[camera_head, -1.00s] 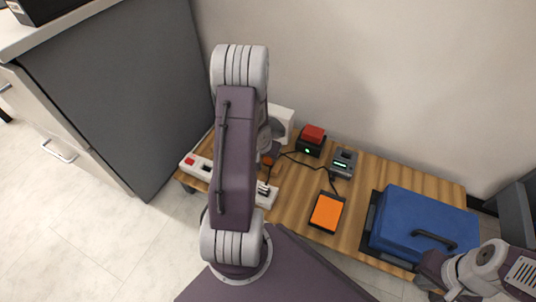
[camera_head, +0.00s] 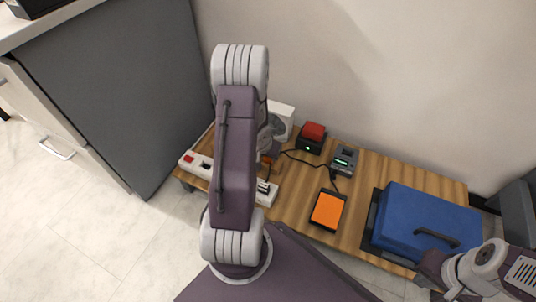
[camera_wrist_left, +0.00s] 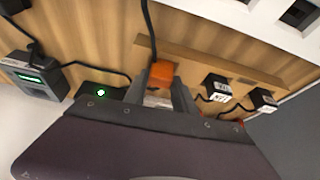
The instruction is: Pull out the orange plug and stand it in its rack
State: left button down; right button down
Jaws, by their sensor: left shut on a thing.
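The orange plug (camera_wrist_left: 161,74) is between the fingers of my left gripper (camera_wrist_left: 160,98) in the left wrist view, with its black cable running up. The gripper is shut on it. The wooden rack (camera_wrist_left: 195,62) is close beside it, with two black plugs with white labels (camera_wrist_left: 216,88) to the right. I cannot tell whether the orange plug touches the rack. The white power strip (camera_wrist_left: 258,30) is at the upper right; part of it shows in the head view (camera_head: 266,193). My left arm hides most of this area there. My right gripper (camera_head: 432,270) is at the lower right, fingers unclear.
A blue case (camera_head: 425,220) stands on the right of the wooden table (camera_head: 285,205). An orange-topped pad (camera_head: 327,210), a small grey device with a green display (camera_head: 344,160) and a red-topped box (camera_head: 312,136) are in the middle, with black cables between them. A grey cabinet stands at left.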

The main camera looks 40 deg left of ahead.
pick_arm(q)
jog(key=c, duration=0.9)
grip_release()
jog(key=shift+c, duration=0.2)
jog(key=w+p+v, duration=0.2)
jog(key=p+v, duration=1.1)
jog(key=v, duration=0.1)
jog(key=shift+a+r, duration=0.3)
jog(key=shift+r, duration=0.4)
jog(key=shift+s, duration=0.15)
